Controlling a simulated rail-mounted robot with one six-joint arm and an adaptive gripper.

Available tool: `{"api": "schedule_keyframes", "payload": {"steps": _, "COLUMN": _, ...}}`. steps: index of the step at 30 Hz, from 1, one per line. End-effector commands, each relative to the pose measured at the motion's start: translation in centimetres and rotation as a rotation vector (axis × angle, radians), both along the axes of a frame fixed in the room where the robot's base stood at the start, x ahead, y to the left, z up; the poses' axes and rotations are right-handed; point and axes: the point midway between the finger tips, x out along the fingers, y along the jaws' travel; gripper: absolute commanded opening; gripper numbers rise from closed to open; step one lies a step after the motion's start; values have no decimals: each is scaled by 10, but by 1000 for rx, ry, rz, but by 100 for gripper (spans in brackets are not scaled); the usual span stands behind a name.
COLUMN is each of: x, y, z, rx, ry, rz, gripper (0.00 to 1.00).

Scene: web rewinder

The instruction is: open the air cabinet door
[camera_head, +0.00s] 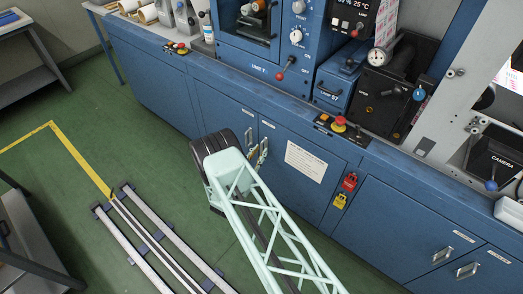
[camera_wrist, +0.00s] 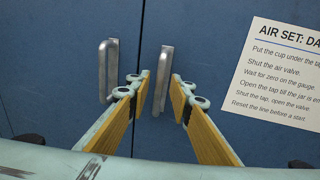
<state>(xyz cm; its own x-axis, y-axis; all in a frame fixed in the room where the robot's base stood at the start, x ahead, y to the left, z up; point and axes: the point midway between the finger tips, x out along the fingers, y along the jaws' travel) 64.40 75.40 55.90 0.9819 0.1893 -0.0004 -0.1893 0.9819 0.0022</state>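The air cabinet has two blue doors side by side. The right door (camera_head: 285,182) carries a white sheet (camera_wrist: 278,75) headed "AIR SET". Its upright metal handle (camera_wrist: 163,80) stands just right of the seam in the wrist view. The left door's handle (camera_wrist: 108,70) stands left of the seam. Both doors look shut. My gripper (camera_wrist: 159,80) is open, with yellow-padded fingers on either side of the right handle. A gap shows beside the handle; how deep the fingers reach is unclear. In the head view my gripper (camera_head: 258,154) is mostly hidden by my arm.
A red emergency button (camera_head: 339,124) sits on the ledge above. Other cabinet doors (camera_head: 395,230) lie to the right. Green floor (camera_head: 70,185) is free at the left.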

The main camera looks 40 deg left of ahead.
Motion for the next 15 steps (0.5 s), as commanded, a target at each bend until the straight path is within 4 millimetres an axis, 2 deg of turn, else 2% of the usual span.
{"api": "schedule_keyframes", "payload": {"steps": 6, "x": 17, "y": 3, "z": 0, "rx": 1, "ry": -1, "rz": 0, "gripper": 20}}
{"api": "schedule_keyframes", "payload": {"steps": 15, "x": 23, "y": 5, "z": 0, "rx": 0, "ry": 0, "rz": 1, "gripper": 20}}
